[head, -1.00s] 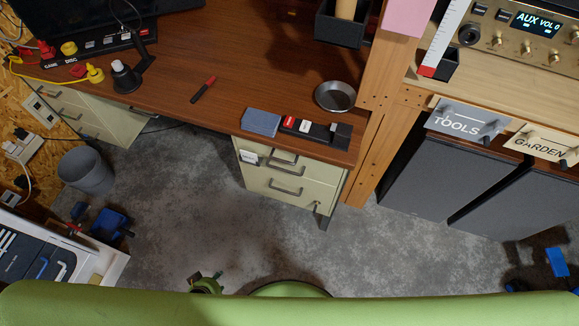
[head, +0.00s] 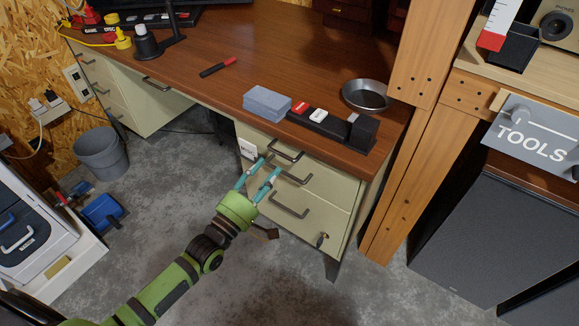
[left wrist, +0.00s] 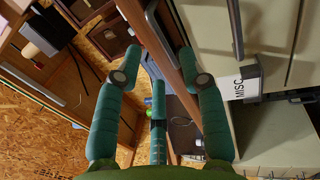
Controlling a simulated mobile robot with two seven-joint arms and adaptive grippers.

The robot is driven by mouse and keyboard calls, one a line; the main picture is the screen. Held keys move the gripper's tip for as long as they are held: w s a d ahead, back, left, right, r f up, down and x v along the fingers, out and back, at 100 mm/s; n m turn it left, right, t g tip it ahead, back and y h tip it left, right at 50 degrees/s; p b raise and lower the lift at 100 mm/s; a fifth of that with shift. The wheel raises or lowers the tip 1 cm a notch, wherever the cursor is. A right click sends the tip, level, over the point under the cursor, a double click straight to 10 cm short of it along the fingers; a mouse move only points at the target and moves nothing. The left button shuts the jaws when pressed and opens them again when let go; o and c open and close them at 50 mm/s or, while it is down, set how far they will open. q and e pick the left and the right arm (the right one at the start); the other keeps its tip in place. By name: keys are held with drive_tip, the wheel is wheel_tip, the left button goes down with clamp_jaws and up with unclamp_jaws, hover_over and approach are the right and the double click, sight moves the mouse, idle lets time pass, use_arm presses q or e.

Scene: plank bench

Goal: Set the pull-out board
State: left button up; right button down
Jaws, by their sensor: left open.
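The pull-out board is hard to tell apart; the uppermost front under the desk top, with a dark bar handle (head: 286,153), looks flush with the right-hand pedestal. Below it are cream drawers (head: 318,205) with similar handles. My left gripper (head: 269,167) is open in front of the upper fronts, its teal fingers pointing at the handles near the white label (head: 247,149). In the left wrist view, the open gripper (left wrist: 158,75) faces a metal handle (left wrist: 160,38) with nothing clearly between the fingers. The label reading MISC (left wrist: 238,82) is at right. My right gripper is out of view.
A wooden post (head: 385,200) stands right of the pedestal. A bin (head: 101,154) stands left on the floor.

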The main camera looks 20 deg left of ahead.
sight(281, 155)
use_arm(q)
drive_tip(key=x, duration=0.6)
drive_tip(key=shift+w+d, duration=0.1)
drive_tip(key=shift+w, duration=0.25)
clamp_jaws()
